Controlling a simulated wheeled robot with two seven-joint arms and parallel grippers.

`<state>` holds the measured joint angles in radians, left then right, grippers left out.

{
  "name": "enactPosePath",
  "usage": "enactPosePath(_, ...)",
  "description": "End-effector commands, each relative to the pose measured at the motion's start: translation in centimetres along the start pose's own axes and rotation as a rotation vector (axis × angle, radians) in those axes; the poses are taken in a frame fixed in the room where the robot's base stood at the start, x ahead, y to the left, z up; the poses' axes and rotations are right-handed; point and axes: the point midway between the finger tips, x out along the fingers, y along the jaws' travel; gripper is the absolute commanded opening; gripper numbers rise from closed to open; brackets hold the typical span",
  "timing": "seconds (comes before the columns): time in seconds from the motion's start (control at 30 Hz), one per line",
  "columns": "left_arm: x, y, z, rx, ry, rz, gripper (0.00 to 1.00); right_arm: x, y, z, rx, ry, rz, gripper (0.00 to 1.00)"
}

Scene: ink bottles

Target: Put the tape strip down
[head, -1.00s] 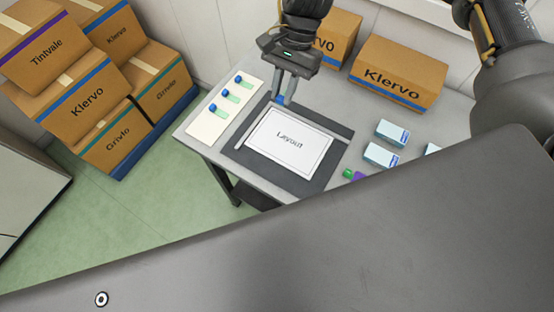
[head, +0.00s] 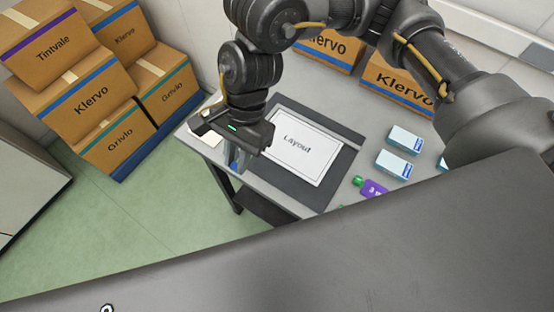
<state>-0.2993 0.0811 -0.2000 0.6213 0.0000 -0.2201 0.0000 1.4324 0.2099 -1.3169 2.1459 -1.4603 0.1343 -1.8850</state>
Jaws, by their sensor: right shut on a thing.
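My right gripper (head: 236,163) hangs near the left front edge of the table, left of the layout sheet, fingers pointing down. It is shut on a small blue piece (head: 233,166), which I take to be the tape strip; the fingers hide most of it, and I cannot tell whether it touches anything below. The white layout sheet (head: 304,147) lies on a dark grey mat (head: 343,170). My left gripper is out of view.
A white card (head: 207,138) is mostly hidden behind my right gripper. Klervo cartons (head: 398,80) line the back. Stacked cartons (head: 95,92) stand on the floor at left.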

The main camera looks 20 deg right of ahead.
Motion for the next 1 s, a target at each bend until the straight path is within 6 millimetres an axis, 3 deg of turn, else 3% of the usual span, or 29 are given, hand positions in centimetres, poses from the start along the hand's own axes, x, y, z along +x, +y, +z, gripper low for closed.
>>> enactPosePath(0.03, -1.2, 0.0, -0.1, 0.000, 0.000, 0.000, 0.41, -0.5, 0.8, -1.2, 0.008, -0.002, 0.001, 0.10)
enactPosePath(0.13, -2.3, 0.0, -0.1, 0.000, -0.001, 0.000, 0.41, -0.2, 2.1, -3.8, 0.010, -0.001, 0.002, 0.10)
enactPosePath(0.4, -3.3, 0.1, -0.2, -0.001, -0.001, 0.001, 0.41, 3.1, 4.0, -8.5, 0.004, -0.002, 0.002, 0.10)
enactPosePath(0.77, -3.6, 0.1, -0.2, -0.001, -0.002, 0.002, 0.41, 4.1, 4.6, -10.2, 0.004, -0.001, 0.001, 0.10)
enactPosePath(1.0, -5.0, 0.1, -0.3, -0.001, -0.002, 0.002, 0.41, 6.6, 4.6, -11.1, 0.002, -0.002, 0.002, 0.10)
